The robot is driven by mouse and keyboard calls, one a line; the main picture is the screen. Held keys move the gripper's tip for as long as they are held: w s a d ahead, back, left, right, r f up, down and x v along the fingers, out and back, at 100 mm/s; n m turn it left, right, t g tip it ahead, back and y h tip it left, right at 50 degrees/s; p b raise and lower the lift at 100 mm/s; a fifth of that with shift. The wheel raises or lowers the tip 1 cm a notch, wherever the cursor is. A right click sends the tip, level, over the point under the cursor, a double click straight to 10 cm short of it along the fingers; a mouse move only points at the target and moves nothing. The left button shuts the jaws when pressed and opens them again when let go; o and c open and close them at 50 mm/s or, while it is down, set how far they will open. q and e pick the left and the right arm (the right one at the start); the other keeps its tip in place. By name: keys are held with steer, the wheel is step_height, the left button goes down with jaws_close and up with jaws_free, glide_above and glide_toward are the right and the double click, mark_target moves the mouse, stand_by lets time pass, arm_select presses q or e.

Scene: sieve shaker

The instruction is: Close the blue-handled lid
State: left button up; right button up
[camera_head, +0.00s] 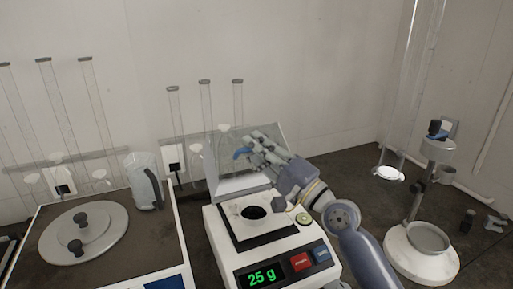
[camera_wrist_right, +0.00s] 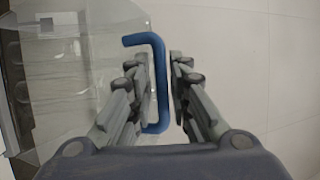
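The clear lid (camera_head: 226,165) with a blue handle stands raised at the back of the white balance (camera_head: 222,238). Its blue handle (camera_head: 242,152) is at the left tip of my right gripper (camera_head: 250,146). In the right wrist view the blue handle (camera_wrist_right: 160,85) runs between the two fingers of my right gripper (camera_wrist_right: 162,75). The fingers stand close on either side of it, with a narrow gap seeming to show on the right. The transparent lid panel (camera_wrist_right: 95,100) lies to the left. My left gripper is not in view.
The balance display (camera_head: 262,277) reads 25 g. A stand with a white round base (camera_head: 405,262) is at right.

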steer(key=v, duration=0.7)
steer(key=shift+d, duration=0.2)
steer(key=shift+s+f, duration=0.1)
steer(key=shift+s, duration=0.05)
steer(key=shift+c, duration=0.5)
